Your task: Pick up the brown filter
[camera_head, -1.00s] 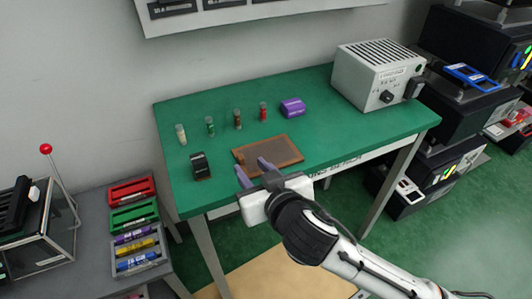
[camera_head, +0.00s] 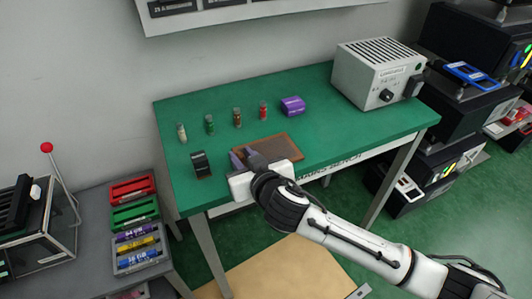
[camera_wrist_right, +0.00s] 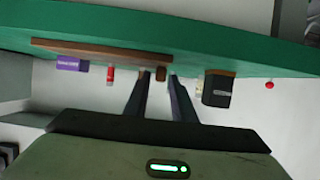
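The brown filter (camera_head: 237,118) is a small upright brown cylinder on the green table, between the green and red cylinders. My right gripper (camera_head: 244,158) is low at the table's front, beside the left part of the brown framed tray, apart from the filter. Its two fingers are spread with nothing held. In the right wrist view, which is upside down, the brown filter (camera_wrist_right: 161,74) shows beyond the gap between the fingertips (camera_wrist_right: 158,82). My left gripper is not in view.
A green cylinder (camera_head: 210,125), a red cylinder (camera_head: 263,111) and a white cylinder (camera_head: 182,133) flank the filter. The brown tray (camera_head: 280,149) lies in front. A black device (camera_head: 200,163) stands left, a purple block (camera_head: 293,105) right, a grey box (camera_head: 376,75) far right.

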